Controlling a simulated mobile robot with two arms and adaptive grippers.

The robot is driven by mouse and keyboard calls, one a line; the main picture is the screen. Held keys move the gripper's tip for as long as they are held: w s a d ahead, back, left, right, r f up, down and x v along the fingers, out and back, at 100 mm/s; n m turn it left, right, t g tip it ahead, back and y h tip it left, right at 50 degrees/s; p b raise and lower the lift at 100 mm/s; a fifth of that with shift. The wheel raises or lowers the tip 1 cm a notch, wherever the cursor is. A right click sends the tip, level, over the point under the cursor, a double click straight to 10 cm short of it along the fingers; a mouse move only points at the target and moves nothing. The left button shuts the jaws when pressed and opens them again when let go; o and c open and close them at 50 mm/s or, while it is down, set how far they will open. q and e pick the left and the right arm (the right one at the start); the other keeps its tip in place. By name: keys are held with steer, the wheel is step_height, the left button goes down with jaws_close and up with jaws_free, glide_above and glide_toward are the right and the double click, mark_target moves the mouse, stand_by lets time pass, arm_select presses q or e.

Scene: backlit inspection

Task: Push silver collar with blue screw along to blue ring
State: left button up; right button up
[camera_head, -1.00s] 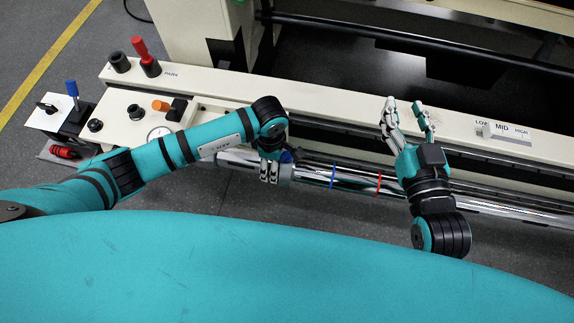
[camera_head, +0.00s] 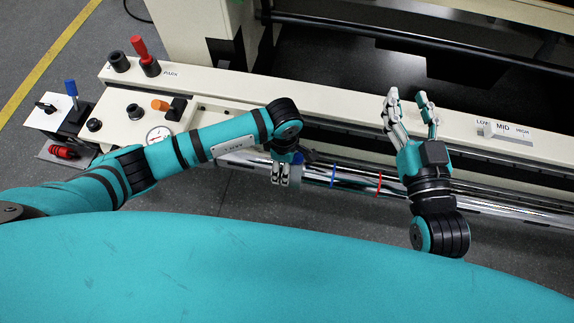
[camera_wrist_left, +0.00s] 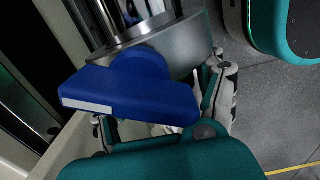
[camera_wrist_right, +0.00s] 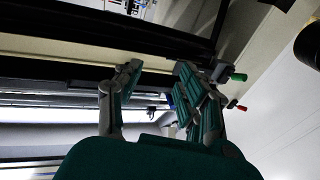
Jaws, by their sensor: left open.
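The silver collar (camera_wrist_left: 165,48) with its big blue screw (camera_wrist_left: 130,95) fills the middle of the left wrist view. In the head view the collar (camera_head: 295,176) sits on the shiny rail, mostly behind my left gripper (camera_head: 281,174). The blue ring (camera_head: 333,175) is on the rail to its right, with a short gap of bare rail between. My left gripper is open, its fingers close beside the collar and screw; exact contact is hidden. My right gripper (camera_head: 407,98) is open and empty, raised above the rail right of the blue ring.
A red ring (camera_head: 379,183) marks the rail further right, near my right wrist. Several knobs and levers, one red (camera_head: 139,46), stand on the left panel.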

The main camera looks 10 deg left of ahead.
mark_target(312, 166)
arm_select(q)
steer(key=shift+d, duration=0.6)
arm_select(e)
steer(key=shift+r+t, duration=0.4)
steer(key=shift+r, duration=0.05)
arm_select(q)
steer(key=shift+d, duration=0.15)
steer(key=shift+d, duration=0.15)
steer(key=shift+s+d+b, duration=0.1)
steer(key=shift+d+b, duration=0.4)
steer(key=shift+d, duration=1.7)
arm_select(e)
steer(key=shift+s+a+r+t+y, duration=0.1)
steer(key=shift+s+r+t+y, duration=0.15)
steer(key=shift+r+t, duration=0.4)
steer(key=shift+s+a+r+t+y, duration=0.1)
steer(key=shift+s+r+t+y, duration=0.2)
steer(key=shift+r, duration=0.6)
steer(key=shift+s+a+r+t+y, duration=0.1)
steer(key=shift+r+t+y, duration=0.05)
steer(key=shift+r+t, duration=0.55)
arm_select(q)
steer(key=shift+d, duration=0.15)
arm_select(e)
steer(key=shift+r, duration=0.25)
